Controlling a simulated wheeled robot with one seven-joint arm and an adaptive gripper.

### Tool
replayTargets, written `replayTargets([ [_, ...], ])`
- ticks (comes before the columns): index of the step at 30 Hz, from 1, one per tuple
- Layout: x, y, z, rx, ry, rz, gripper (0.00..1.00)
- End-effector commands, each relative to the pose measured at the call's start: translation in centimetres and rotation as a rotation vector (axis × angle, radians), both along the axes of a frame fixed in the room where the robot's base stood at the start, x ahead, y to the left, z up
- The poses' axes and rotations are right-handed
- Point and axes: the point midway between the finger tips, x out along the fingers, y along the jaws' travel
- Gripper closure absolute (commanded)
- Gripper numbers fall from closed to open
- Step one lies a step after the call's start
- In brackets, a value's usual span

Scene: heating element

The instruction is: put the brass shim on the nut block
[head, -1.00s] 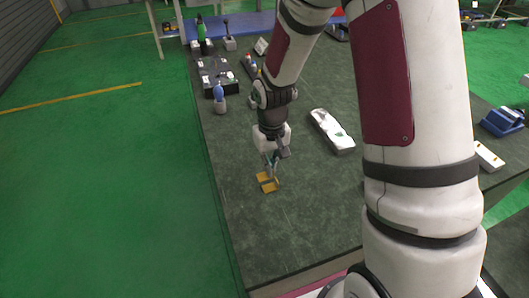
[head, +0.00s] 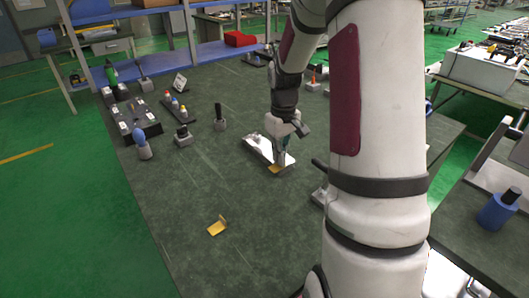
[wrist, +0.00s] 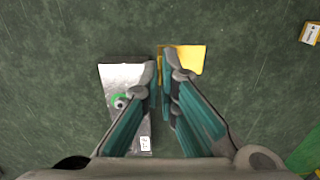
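A yellow-gold angled piece, which looks like the brass shim (wrist: 188,59), is pinched by its upright edge between the fingertips of my gripper (wrist: 161,76). In the head view, my gripper (head: 282,156) holds it at the near right end of a silver block (head: 256,146). In the wrist view, the silver block (wrist: 124,74) with a green round spot and a small label lies just left of the fingers. I cannot tell whether the shim touches it. Another similar yellow angled piece (head: 216,226) lies on the table. No part is clearly marked as the nut block.
The dark green table (head: 190,187) has free room at front left. A blue-topped fitting (head: 143,144), a small grey block (head: 183,137), an upright dark-handled part (head: 220,119) and a black fixture tray (head: 129,116) stand at left. A small labelled block (wrist: 311,34) shows at the wrist view's corner.

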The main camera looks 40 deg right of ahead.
Motion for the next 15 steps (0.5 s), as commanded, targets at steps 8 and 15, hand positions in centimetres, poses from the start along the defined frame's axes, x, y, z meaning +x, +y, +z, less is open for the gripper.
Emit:
replayTargets([
  [8, 1.4, -2.4, 0.1, 0.003, -0.001, -0.001, 1.00],
  [15, 6.9, -4.3, -0.5, 0.003, -0.002, -0.001, 1.00],
])
